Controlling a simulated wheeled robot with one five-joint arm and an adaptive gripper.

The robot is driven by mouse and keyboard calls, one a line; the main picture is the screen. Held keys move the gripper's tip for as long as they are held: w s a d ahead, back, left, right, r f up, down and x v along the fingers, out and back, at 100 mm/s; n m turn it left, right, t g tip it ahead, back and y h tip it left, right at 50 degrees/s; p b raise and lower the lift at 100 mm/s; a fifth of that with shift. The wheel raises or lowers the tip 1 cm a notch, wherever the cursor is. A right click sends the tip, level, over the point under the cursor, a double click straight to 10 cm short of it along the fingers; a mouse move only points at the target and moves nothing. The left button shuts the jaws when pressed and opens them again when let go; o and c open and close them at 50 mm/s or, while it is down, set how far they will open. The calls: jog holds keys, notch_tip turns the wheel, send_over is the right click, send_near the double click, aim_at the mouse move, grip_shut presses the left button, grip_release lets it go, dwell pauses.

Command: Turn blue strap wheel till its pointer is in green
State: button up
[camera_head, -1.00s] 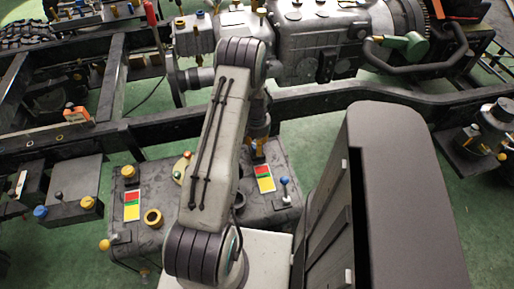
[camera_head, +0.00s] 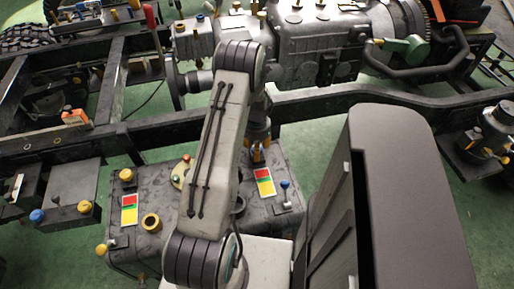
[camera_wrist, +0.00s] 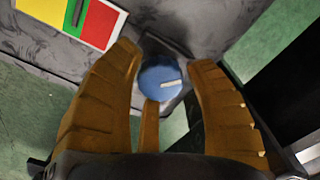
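The blue strap wheel (camera_wrist: 162,78) shows in the wrist view, round with a white pointer line lying nearly level toward the right. My gripper (camera_wrist: 166,57) is open, with its orange fingers on either side of the wheel and visible gaps between. Another orange piece of the gripper shows below the wheel. The colour plate (camera_wrist: 98,24) with yellow, green and red bands lies up and left of the wheel. A dark mark sits on its green band. In the head view my gripper (camera_head: 259,152) is just above this plate (camera_head: 264,182); the wheel is not clear there.
A dark box (camera_head: 215,210) carries the plate, a second colour plate (camera_head: 129,209), a yellow ring (camera_head: 151,222) and a blue-topped lever (camera_head: 285,190). A chassis rail (camera_head: 350,103) runs behind my gripper. Green floor (camera_head: 320,140) shows between rail and box.

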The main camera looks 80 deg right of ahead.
jog(key=shift+o, duration=1.3)
jog(key=shift+d+r, duration=0.1)
notch_tip(320, 180, up, 12)
